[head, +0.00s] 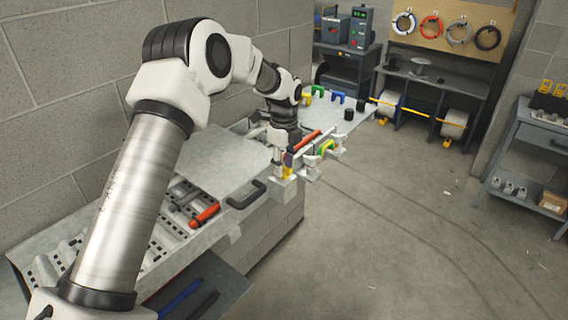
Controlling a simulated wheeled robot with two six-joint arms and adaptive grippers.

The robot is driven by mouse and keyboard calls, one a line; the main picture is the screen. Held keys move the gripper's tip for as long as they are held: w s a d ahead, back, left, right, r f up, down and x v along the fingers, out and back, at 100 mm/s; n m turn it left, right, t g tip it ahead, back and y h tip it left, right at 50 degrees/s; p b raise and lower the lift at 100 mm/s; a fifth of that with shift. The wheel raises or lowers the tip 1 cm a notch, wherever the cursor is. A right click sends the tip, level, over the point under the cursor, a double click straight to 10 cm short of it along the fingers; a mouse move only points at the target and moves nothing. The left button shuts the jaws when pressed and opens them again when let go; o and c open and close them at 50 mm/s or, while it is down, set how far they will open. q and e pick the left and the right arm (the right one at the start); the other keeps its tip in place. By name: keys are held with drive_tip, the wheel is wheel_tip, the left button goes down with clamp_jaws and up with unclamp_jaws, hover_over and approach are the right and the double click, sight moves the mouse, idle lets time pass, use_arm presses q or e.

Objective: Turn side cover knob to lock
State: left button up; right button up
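My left arm reaches across from the lower left to the far end of the bench. My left gripper (284,158) points down there, small and partly merged with the parts around it, so I cannot tell whether its fingers are open or shut. A small yellow part (289,172) shows right at the fingertips, above a light grey block (283,190) on the bench's front edge. I cannot make out which part is the side cover knob, nor its turn; the gripper may hide it. My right gripper is not in view.
A grey panel with a black handle (246,195) lies on the bench. A red bar (307,141) and a green-yellow handle (326,148) are close right of the gripper. A red-handled tool (204,215) lies nearer. The floor (400,240) at right is clear.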

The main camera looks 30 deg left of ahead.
sight(284, 165)
use_arm(q)
wheel_tip(284, 165, up, 12)
idle(0.4)
